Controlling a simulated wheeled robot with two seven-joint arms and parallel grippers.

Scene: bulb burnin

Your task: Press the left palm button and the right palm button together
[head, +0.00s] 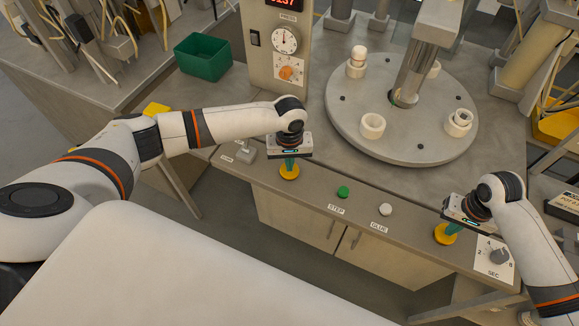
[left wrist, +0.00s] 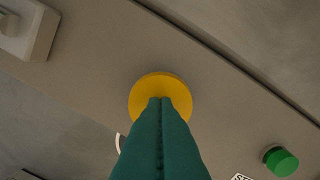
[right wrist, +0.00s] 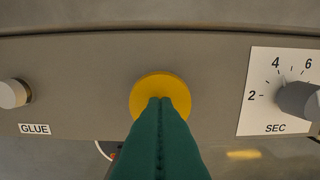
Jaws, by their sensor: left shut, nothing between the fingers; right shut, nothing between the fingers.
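The left palm button (head: 289,173) is a yellow disc on the bench's front ledge, and it also shows in the left wrist view (left wrist: 158,88). My left gripper (head: 290,163) is shut and empty, pointing down with its green fingertips over this button. The right palm button (head: 445,236) is a matching yellow disc further right, also in the right wrist view (right wrist: 160,87). My right gripper (head: 452,229) is shut and empty, its green fingertips over that button. In both wrist views the fingertips overlap the disc; I cannot tell whether they touch.
Between the palm buttons sit a green STEP button (head: 343,192) and a white GLUE button (head: 385,209). A SEC dial (head: 498,256) lies right of the right button. A lever switch (head: 245,153) stands left of the left one. A round turntable (head: 350,133) with white holders is behind.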

